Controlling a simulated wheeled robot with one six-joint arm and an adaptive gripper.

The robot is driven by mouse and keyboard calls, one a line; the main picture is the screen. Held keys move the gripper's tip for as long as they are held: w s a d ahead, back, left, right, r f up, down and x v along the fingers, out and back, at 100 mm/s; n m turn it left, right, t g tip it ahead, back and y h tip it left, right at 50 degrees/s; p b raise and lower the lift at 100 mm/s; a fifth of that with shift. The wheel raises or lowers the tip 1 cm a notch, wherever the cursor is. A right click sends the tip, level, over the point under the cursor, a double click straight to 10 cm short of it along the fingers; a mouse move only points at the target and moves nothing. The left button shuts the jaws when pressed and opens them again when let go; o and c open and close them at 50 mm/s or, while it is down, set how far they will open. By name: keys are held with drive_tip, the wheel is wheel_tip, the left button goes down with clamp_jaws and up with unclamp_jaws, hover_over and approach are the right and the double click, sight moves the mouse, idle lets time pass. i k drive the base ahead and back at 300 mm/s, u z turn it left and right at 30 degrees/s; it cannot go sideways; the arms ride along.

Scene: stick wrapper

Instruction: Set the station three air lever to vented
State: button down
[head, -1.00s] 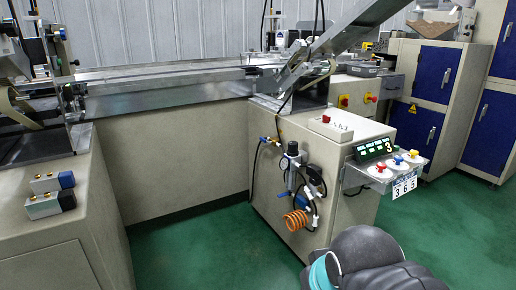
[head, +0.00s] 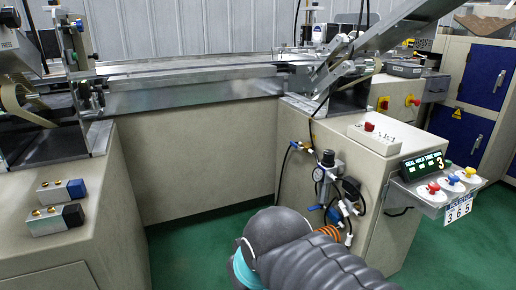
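The station marked 3 is the beige cabinet (head: 372,225) right of centre. On its front face hangs an air unit with a gauge (head: 319,175) and a dark-topped regulator (head: 327,158). A small blue part with a brass fitting (head: 300,146) sits at its upper left, joined to a black hose. A blue piece (head: 314,207) shows low on the unit. I cannot tell which blue part is the air lever, nor its setting. My grey ribbed arm with a teal band covers the bottom middle and hides part of the orange coiled hose (head: 328,232). My gripper is not in view.
A button shelf (head: 424,202) with red, blue and yellow knobs and a "365" card juts out at the right. A display (head: 423,165) stands above it. Two small valve blocks (head: 62,190) sit on the left cabinet. Green floor (head: 190,245) is clear between the cabinets.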

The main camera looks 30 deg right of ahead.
sight(293, 144)
drive_tip(key=z, duration=0.2)
drive_tip(key=i, duration=1)
drive_tip(key=z, duration=0.6)
